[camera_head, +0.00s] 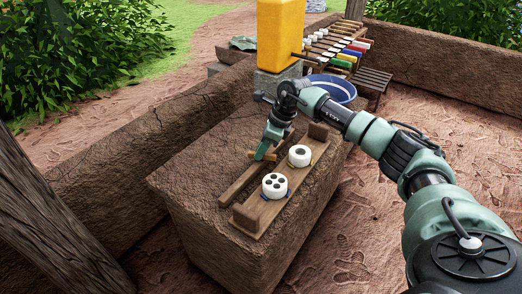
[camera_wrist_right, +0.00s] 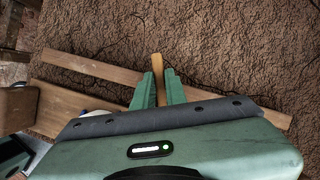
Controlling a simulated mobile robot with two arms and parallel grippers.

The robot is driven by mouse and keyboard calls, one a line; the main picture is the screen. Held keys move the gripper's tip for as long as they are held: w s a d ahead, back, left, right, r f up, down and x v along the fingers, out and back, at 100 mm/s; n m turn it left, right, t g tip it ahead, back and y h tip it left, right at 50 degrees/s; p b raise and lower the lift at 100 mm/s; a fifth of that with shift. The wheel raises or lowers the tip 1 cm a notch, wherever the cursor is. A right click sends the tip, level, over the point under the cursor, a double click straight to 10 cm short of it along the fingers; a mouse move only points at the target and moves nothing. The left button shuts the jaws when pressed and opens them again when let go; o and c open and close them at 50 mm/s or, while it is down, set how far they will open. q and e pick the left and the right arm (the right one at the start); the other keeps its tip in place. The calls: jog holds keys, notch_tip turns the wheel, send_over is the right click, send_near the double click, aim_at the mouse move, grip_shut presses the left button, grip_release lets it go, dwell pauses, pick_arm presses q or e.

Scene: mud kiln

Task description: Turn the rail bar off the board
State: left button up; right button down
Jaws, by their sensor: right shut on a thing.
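The wooden board (camera_head: 249,219) lies on the mud block and carries two white round pieces: one with several holes (camera_head: 275,185) and one with a single hole (camera_head: 300,155). The rail bar (camera_head: 236,187) is a long thin wooden bar along the board's left side; I cannot tell whether it touches the board. In the right wrist view the rail bar (camera_wrist_right: 95,67) runs crosswise behind the fingers. My right gripper (camera_head: 265,148) is shut on the bar's short wooden handle (camera_wrist_right: 157,66). The fingers (camera_wrist_right: 160,88) hide part of the bar. My left gripper is not in view.
The mud block (camera_head: 190,185) has bare room left of the bar. A yellow container (camera_head: 280,35) stands on a grey stone behind it. A blue-rimmed basin (camera_head: 335,86) and a rack of coloured pieces (camera_head: 345,55) are farther back. Low mud walls surround the place.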

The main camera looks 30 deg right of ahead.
jog(key=shift+n, duration=0.5)
jog(key=n+g+y+b, duration=0.1)
jog(key=n, duration=0.2)
jog(key=shift+n, duration=0.3)
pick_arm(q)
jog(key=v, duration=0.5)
pick_arm(e)
jog(key=shift+n+g+b, duration=0.3)
jog(key=shift+n+g, duration=0.1)
jog(key=shift+n, duration=0.1)
jog(key=n+g+b, duration=0.1)
jog(key=n+b, duration=0.1)
jog(key=n, duration=0.2)
jog(key=shift+g, duration=0.3)
jog(key=shift+s+n+g+b, duration=0.15)
jog(key=shift+n+g+b, duration=0.3)
jog(key=shift+n, duration=0.65)
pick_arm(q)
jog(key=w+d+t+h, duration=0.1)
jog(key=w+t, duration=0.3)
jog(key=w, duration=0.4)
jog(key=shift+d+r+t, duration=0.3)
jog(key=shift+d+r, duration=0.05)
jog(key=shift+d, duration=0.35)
pick_arm(e)
jog(key=shift+r+n, duration=0.1)
jog(key=shift+n, duration=0.2)
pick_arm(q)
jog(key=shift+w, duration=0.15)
